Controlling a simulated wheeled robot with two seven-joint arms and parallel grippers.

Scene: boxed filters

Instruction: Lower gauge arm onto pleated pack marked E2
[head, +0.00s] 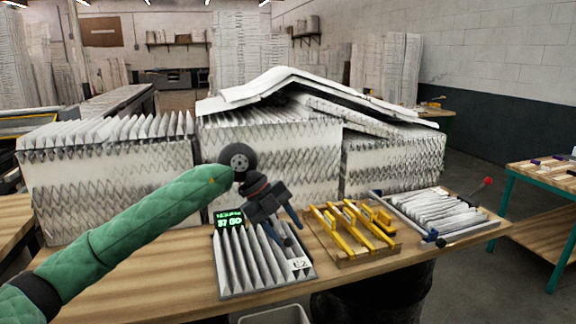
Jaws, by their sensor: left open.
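A grey pleated pack (250,268) lies on the wooden bench, with a white label reading E2 (300,264) at its lower right corner. A small display with green digits (229,219) sits at its back left. My left gripper (294,234) is open above the back right part of this pack, fingers pointing down and right; I cannot tell whether they touch anything. It hides part of the pack's back edge. A second pleated pack (440,209) lies in a frame at the right, where a thin rod ends in a red ball (488,181). I cannot clearly make out a gauge arm at the E2 pack.
A wooden tray with yellow bars (350,232) stands just right of the E2 pack. Large stacks of pleated filters (105,185) fill the bench's back, with loose sheets on top. A grey bin (274,315) is below the front edge. Bare bench (150,290) shows at front left.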

